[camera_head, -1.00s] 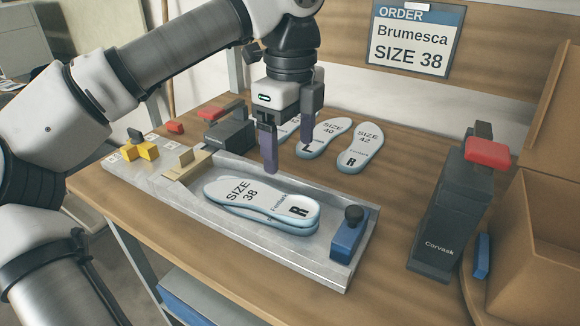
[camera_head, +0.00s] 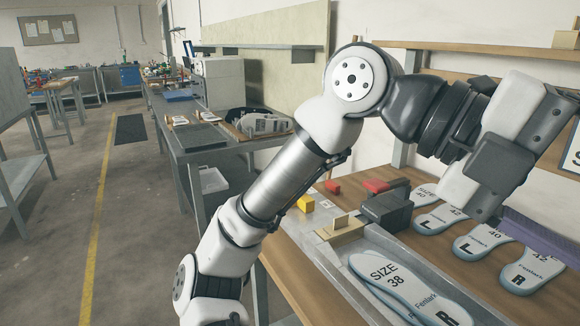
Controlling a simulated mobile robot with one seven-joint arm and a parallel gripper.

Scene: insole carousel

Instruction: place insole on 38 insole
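The SIZE 38 insole (camera_head: 412,292) lies in the metal tray (camera_head: 318,262) at the lower right, on top of another pale insole. The bottom edge of the picture cuts off the pair. My gripper (camera_head: 535,228) is at the right edge, tilted, above the table and the loose insoles. A long purple finger shows below its dark body. The right edge cuts it off, so its opening is hidden. No insole shows in it.
Several insoles marked 40 and 42, including a 42 R insole (camera_head: 530,270), lie behind the tray. A black clamp block (camera_head: 387,211) and yellow block (camera_head: 306,203) are near the tray's far end.

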